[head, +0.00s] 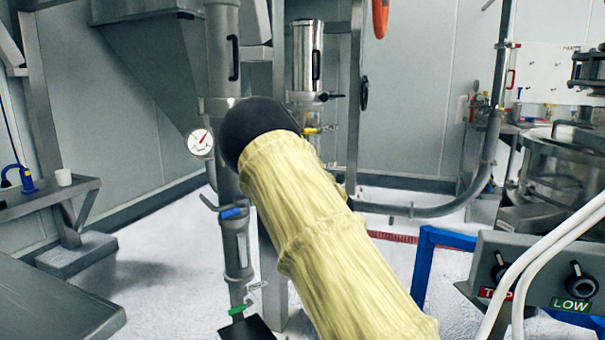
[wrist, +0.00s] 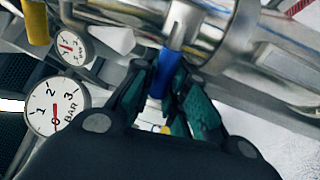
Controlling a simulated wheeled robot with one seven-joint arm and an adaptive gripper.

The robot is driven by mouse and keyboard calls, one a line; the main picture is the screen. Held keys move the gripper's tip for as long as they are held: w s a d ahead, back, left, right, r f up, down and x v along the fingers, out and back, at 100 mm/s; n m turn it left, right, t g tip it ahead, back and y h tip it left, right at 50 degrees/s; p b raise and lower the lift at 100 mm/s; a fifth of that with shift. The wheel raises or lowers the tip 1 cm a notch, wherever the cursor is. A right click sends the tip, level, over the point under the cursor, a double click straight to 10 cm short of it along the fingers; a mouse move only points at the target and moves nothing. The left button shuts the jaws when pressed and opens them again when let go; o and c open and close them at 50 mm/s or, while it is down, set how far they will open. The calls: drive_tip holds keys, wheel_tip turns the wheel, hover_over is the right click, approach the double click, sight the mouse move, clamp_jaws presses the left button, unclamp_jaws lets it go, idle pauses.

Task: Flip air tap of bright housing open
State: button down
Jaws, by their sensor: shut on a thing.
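The bright housing (head: 306,60) is a shiny upright metal cylinder behind my arm in the head view. A black-handled lever and a yellow handle (head: 315,129) sit below it. In the wrist view my gripper (wrist: 167,98) is shut on a blue tap handle (wrist: 168,68), which lies between its fingers beside a shiny metal pipe (wrist: 222,30). My gripper's fingertips and this handle are hidden behind my yellow-sleeved arm in the head view. I cannot tell the tap's exact angle.
A duller housing (head: 221,50) stands to the left with a gauge (head: 201,142) and another blue handle (head: 233,213). Two gauges show close by in the wrist view, the nearer one (wrist: 57,108) left of my gripper. A blue frame (head: 424,265) and control box (head: 540,280) stand at right.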

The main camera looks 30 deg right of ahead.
drive_tip(key=shift+s+d+f, duration=0.1)
drive_tip(key=shift+f, duration=0.15)
drive_tip(key=c, duration=1.4)
unclamp_jaws()
drive_tip(key=shift+d, duration=0.1)
drive_tip(key=shift+r, duration=0.15)
drive_tip(key=shift+s, duration=0.1)
drive_tip(key=shift+s, duration=0.25)
drive_tip(key=v, duration=1.1)
drive_tip(key=shift+s, duration=0.15)
